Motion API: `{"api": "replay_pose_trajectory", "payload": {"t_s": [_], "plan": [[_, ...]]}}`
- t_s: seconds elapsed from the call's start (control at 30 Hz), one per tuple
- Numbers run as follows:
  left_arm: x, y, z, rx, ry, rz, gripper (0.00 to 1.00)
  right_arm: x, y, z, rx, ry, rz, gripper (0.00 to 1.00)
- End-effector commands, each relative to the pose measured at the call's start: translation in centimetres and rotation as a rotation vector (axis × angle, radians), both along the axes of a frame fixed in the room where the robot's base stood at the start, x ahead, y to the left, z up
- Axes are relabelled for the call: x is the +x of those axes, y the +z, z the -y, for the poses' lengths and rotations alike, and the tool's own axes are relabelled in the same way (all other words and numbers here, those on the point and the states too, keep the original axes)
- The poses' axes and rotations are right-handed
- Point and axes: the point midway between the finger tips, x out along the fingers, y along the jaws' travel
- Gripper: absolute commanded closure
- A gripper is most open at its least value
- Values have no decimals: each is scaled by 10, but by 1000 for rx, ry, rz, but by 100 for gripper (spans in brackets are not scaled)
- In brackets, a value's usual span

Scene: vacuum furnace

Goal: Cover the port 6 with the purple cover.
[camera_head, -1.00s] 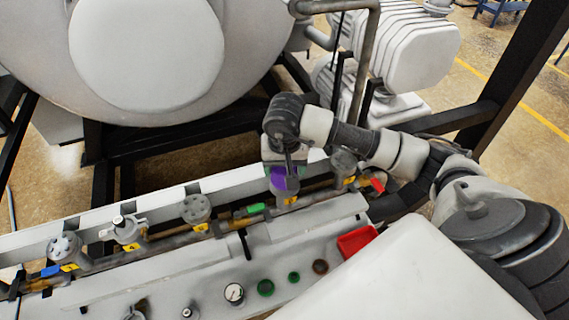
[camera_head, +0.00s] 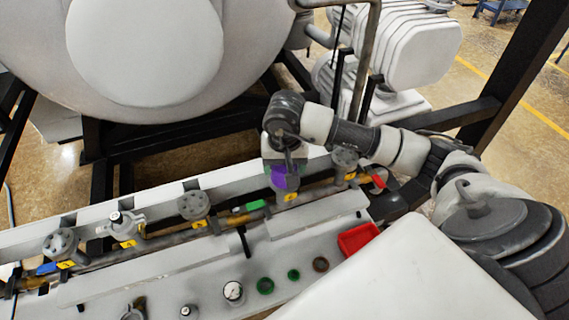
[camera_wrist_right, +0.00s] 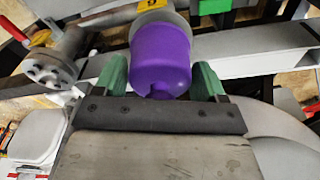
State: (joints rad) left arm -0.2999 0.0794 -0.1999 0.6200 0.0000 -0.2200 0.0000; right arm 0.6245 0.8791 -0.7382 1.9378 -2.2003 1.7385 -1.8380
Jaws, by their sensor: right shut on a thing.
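The purple cover (camera_head: 279,176) is at the port with the yellow label (camera_head: 290,197), in the middle of the head view. In the right wrist view, the purple cover (camera_wrist_right: 160,60) points its rounded end toward me, with the grey port body (camera_wrist_right: 152,19) right behind it. Part of a yellow label (camera_wrist_right: 150,4) shows there and seems to read 6. My right gripper (camera_head: 284,163) has its green fingers on both sides of the cover and is shut on it. The cover lines up with the port and appears to touch it; I cannot tell how fully it is seated. My left gripper is out of view.
Other grey ports with yellow labels stand along the rail, one close on the right (camera_head: 345,162) and one on the left (camera_head: 194,206). The furnace (camera_head: 150,50) stands behind.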

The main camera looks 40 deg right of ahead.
Motion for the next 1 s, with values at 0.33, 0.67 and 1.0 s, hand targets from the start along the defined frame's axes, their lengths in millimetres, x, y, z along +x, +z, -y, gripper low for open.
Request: {"api": "replay_pose_trajectory", "payload": {"t_s": [0.33,0.67,1.0], "plan": [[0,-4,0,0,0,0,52,0,-2,0,-1,0,1,52],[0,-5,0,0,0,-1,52,0,-3,0,0,-1,0,0],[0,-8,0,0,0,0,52,0,5,0,2,-1,3,0]]}}
